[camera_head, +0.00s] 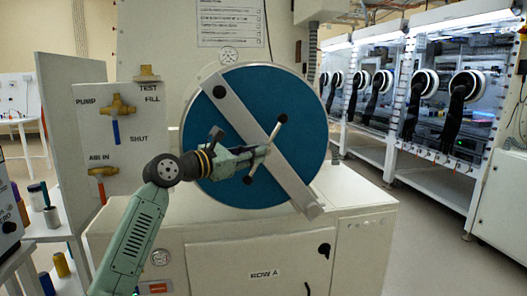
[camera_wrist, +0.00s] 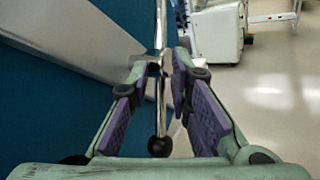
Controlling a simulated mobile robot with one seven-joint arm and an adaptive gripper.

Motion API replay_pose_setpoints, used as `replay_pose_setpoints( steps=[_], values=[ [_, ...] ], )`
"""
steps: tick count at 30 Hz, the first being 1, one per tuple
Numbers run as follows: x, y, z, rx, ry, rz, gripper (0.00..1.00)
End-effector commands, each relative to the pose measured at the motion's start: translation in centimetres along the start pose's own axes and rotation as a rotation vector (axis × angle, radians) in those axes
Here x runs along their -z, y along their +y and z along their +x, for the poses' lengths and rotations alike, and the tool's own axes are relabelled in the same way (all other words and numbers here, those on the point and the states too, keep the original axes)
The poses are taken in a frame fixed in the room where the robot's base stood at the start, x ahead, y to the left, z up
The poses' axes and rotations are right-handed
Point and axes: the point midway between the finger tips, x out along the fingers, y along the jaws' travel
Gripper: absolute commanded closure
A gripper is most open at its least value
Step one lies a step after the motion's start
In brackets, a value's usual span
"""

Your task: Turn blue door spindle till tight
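The blue round door (camera_head: 290,90) faces me, upright, with a pale metal bar (camera_head: 232,112) lying diagonally across it. The spindle's handle (camera_head: 278,128) is a thin metal rod with dark ball ends, standing out in front of the bar near the door's middle. It is tilted, upper end to the right. My gripper (camera_head: 262,152) reaches it from the left. In the wrist view the handle rod (camera_wrist: 160,110) and its hub lie between my gripper's purple-padded fingers (camera_wrist: 160,72). The fingers are apart, with a visible gap on both sides of the rod. The spindle's thread is hidden.
A panel with brass valves (camera_head: 118,106) stands left of the door. A white cabinet (camera_head: 230,262) marked ROW A is below it. Gloveboxes (camera_head: 460,85) stand along the right, with clear floor (camera_head: 400,240) in front. Spools (camera_head: 50,215) sit at lower left.

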Motion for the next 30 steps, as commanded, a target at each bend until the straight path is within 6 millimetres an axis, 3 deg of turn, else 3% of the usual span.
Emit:
replay_pose_setpoints(
  steps=[6, 12, 30],
  values=[
    [0.0, 0.1, -4.8, -0.004, 0.0, 0.001, 0.81],
    [0.0, 0.0, -7.3, -0.001, 0.001, 0.001, 0.81],
    [0.0, 0.0, -7.8, 0.0, 0.001, 0.001, 0.81]
  ],
)
